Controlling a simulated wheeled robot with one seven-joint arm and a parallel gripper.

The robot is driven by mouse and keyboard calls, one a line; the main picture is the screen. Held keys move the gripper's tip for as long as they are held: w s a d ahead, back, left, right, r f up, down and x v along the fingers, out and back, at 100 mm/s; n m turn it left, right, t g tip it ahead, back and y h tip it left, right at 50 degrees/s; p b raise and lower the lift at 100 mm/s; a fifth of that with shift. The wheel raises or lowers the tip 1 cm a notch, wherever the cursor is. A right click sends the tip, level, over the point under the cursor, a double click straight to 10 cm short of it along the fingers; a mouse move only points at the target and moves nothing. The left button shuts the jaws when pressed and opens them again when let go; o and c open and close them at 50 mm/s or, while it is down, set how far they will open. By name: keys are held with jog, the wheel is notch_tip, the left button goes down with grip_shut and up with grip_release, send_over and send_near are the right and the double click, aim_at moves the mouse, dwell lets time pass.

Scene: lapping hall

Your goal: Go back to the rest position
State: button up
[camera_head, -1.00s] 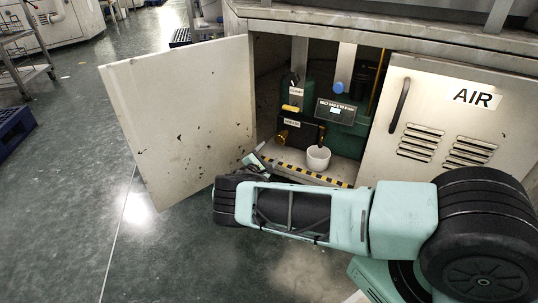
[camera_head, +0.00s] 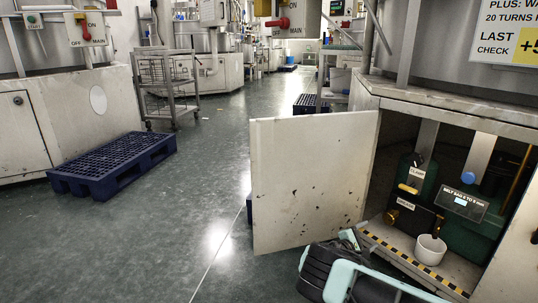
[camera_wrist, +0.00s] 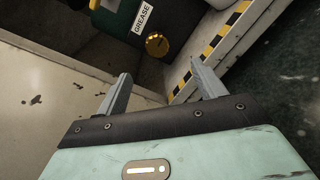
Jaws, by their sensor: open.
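My gripper (camera_wrist: 164,92) shows in the wrist view with its two grey fingers apart and nothing between them. It is at the mouth of an open cabinet, near the black and yellow striped sill (camera_wrist: 212,50). A brass knob (camera_wrist: 157,45) below a GREASE label is beyond the fingertips. In the head view my arm enters at the bottom, in front of the cabinet opening; the fingers are mostly hidden there. The open cabinet door (camera_head: 310,185) stands just left of my arm.
Inside the cabinet are a white cup (camera_head: 430,250), a green unit with CLAMP and GREASE labels, and a small display (camera_head: 460,204). A blue pallet (camera_head: 113,163) lies on the floor at left, and a wire cart (camera_head: 168,88) stands behind it. The aisle floor between is clear.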

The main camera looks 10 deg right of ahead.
jog(key=s+a+r+m+g+y+p, duration=0.2)
jog(key=s+r+m+g+y+p, duration=0.1)
jog(key=s+r+m+g, duration=0.5)
jog(key=s+a+r+g+y+p, duration=0.1)
jog(key=s+a+r+y+p, duration=0.7)
jog(key=s+a+r, duration=1.3)
jog(key=s+a+r+n+y+p, duration=0.1)
jog(key=s+a+r+y, duration=0.2)
jog(key=s+r, duration=0.55)
jog(key=s+a+r+y+p, duration=0.1)
jog(key=s+a+r+y, duration=0.1)
jog(key=s+r, duration=0.65)
notch_tip(320, 180, up, 36)
jog(key=s+p, duration=0.1)
jog(key=p, duration=3.7)
jog(key=shift+s+a+r+t, duration=0.15)
jog(key=shift+s+t, duration=0.1)
jog(key=shift+t, duration=0.15)
